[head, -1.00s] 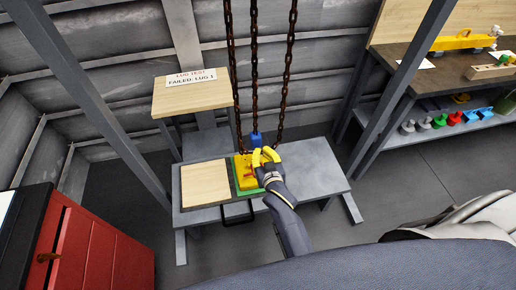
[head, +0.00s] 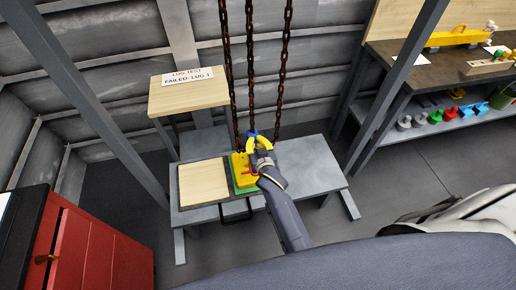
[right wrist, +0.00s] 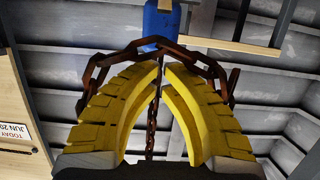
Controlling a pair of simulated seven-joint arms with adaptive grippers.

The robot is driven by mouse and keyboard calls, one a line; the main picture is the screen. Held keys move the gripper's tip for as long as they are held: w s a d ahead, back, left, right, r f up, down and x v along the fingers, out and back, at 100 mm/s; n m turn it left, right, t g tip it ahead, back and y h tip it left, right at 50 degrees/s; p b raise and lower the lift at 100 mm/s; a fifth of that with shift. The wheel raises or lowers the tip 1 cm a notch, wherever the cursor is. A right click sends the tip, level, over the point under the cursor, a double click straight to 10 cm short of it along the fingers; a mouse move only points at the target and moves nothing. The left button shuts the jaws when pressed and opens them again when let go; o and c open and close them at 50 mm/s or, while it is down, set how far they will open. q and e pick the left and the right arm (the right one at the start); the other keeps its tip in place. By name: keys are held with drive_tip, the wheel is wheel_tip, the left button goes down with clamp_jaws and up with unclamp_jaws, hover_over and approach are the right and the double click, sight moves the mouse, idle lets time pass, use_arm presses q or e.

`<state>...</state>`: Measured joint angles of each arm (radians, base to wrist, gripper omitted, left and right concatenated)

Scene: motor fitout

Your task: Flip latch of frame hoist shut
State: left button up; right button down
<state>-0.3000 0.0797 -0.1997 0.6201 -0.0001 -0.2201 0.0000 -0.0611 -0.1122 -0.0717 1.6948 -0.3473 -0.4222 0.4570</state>
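The frame hoist's rusty chains (head: 250,70) hang over the grey bench. A blue part (head: 251,133) is at the lower end of the middle chain; it also shows at the top of the right wrist view (right wrist: 160,22). Which part is the latch I cannot tell. My right gripper (head: 258,143) is just below the blue part, above a yellow block (head: 240,166) on a green plate (head: 240,189). A chain curves behind the tips. My left gripper is out of view.
The grey bench (head: 312,165) carries a pale wooden board (head: 203,183); its right part is clear. A raised stand (head: 187,97) bears a "failed lug 1" sign. A red cabinet (head: 85,250) stands at left, and a shelf bench (head: 440,72) at right. Grey posts flank the hoist.

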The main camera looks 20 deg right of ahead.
sight(255, 151)
drive_tip(key=x, duration=0.3)
drive_tip(key=shift+w, duration=0.1)
drive_tip(key=shift+s+f, duration=0.25)
drive_tip(key=shift+f, duration=0.6)
drive_tip(key=shift+s+f, duration=0.55)
drive_tip(key=shift+f, duration=0.2)
drive_tip(key=shift+s+f, duration=0.1)
drive_tip(key=shift+f, duration=0.05)
drive_tip(key=shift+s+a+f, duration=0.1)
drive_tip(key=shift+s+f, duration=0.65)
drive_tip(key=shift+s, duration=0.05)
drive_tip(key=shift+r, duration=0.1)
